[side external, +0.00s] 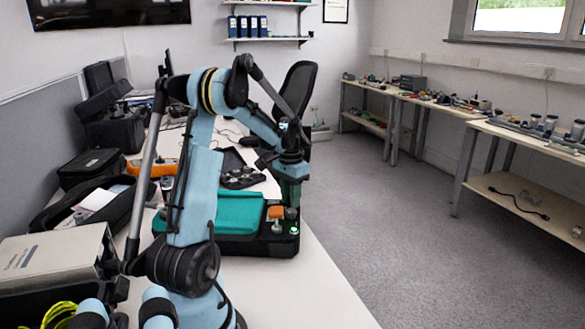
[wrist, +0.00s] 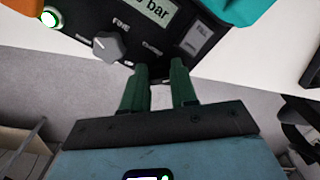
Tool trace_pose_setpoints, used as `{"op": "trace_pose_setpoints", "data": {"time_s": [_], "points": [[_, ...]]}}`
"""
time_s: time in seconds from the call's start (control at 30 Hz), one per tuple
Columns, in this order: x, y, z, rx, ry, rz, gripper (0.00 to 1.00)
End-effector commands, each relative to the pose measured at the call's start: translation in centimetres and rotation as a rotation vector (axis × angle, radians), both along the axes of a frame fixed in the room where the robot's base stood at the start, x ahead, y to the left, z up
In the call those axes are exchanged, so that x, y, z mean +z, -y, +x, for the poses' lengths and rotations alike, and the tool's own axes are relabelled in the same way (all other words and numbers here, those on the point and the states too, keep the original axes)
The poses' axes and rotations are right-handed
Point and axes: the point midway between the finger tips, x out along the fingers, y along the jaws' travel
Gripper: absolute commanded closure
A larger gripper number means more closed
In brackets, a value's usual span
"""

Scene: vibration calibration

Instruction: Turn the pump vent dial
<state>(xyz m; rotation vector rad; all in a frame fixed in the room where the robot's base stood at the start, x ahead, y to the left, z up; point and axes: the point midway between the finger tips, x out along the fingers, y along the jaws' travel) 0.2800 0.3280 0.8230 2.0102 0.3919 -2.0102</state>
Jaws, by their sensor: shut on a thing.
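The pump is a black unit with a teal part (side external: 238,212), on the white bench in the side external view. In the wrist view its dark panel (wrist: 85,15) carries a display ending in "bar" (wrist: 155,12), a grey knob (wrist: 108,46) near the label "FINE", and a pale switch (wrist: 197,38). My gripper (side external: 291,203) points down at the pump's right end. In the wrist view its two green fingers (wrist: 160,72) meet the panel's near edge, slightly apart. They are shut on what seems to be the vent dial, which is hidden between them.
Behind the pump are a tray of dark parts (side external: 240,170) and an orange device (side external: 155,168). A grey box (side external: 58,255) stands front left.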

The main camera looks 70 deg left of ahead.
Motion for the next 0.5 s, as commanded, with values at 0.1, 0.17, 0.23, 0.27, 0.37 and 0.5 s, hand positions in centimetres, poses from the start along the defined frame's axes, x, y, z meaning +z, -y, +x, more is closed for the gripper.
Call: {"op": "trace_pose_setpoints", "data": {"time_s": [0.1,0.17,0.23,0.27,0.37,0.5], "points": [[0.02,0.00,0.01,-0.001,0.000,0.000,1.00],[0.02,0.00,0.01,-0.001,0.000,0.000,1.00],[0.01,0.00,0.01,-0.001,0.000,0.000,0.71],[0.01,0.00,0.01,-0.001,0.000,0.001,0.66],[0.01,0.00,0.01,0.000,0.000,0.000,0.51],[0.00,0.00,0.01,0.000,0.000,0.000,0.48]]}}
